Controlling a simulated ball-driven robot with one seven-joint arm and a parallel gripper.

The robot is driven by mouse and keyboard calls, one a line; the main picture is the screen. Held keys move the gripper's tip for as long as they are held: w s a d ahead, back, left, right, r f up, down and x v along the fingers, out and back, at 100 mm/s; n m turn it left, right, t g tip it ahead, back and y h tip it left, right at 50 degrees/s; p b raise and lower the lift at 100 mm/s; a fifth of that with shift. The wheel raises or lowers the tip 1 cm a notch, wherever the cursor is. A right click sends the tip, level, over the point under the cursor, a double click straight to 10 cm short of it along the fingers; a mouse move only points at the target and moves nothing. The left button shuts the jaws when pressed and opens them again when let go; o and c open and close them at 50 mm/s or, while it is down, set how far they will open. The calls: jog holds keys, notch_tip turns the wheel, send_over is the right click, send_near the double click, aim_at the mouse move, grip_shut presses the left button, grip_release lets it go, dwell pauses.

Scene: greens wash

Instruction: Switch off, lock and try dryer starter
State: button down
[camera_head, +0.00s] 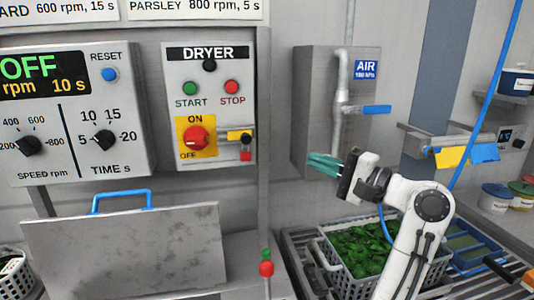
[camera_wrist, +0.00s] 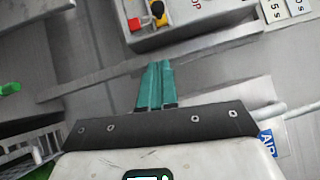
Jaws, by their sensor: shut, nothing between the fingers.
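The dryer starter (camera_head: 180,71) is a grey box on the wall with a green START button (camera_head: 190,88) and a red STOP button (camera_head: 232,87). Its red rotary switch (camera_head: 195,138) sits on a yellow plate marked ON above and OFF at lower left; I cannot clearly tell where it points. A yellow and black fitting (camera_head: 240,135) with a small red piece (camera_head: 246,156) is right of the switch. My gripper (camera_head: 312,163) has teal fingers, shut and empty, right of the starter and apart from it. The wrist view shows the fingers (camera_wrist: 155,85) below the starter's edge (camera_wrist: 185,30).
The air box (camera_head: 310,90) with a blue valve handle (camera_head: 376,109) is behind my gripper. A speed and time panel (camera_head: 80,110) stands left, reading OFF. Below are a steel lid (camera_head: 120,255) with a blue handle and a crate of greens (camera_head: 340,285).

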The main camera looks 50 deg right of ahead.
jog(key=p, duration=0.3)
send_near(236, 138)
jog(key=w+d, duration=0.2)
jog(key=shift+w+a+r, duration=0.2)
jog(key=shift+a+r, duration=0.15)
jog(key=shift+r, duration=0.05)
jog(key=shift+w+a, duration=0.6)
jog(key=shift+a, duration=0.35)
jog(key=shift+w+a, duration=0.6)
jog(key=shift+a, duration=0.3)
jog(key=shift+r, duration=0.1)
